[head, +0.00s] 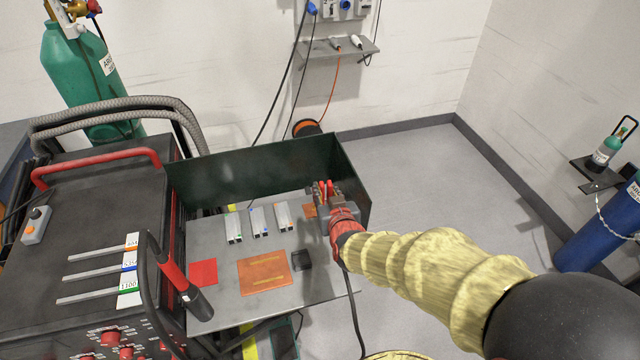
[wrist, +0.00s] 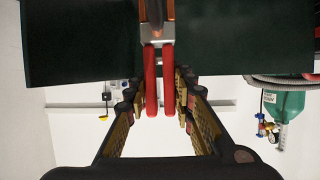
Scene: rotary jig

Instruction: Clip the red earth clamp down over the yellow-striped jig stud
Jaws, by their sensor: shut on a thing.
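The red earth clamp (head: 321,188) is at my gripper (head: 331,196), at the right end of the grey work table, in front of the dark green screen. In the wrist view, the clamp's two red handles (wrist: 152,82) run between my gripper's fingers (wrist: 158,90), which are shut on them. The clamp's metal jaw end points up in that picture, against the dark screen. I cannot make out the yellow-striped jig stud in either view; my gripper and the clamp cover part of the table's right end.
The dark green screen (head: 235,172) stands along the table's back and right end. On the grey table (head: 215,308) lie several metal bars, a red square (head: 203,273), an orange plate (head: 263,272) and a small dark block (head: 301,259). A black welding machine (head: 95,210) stands left.

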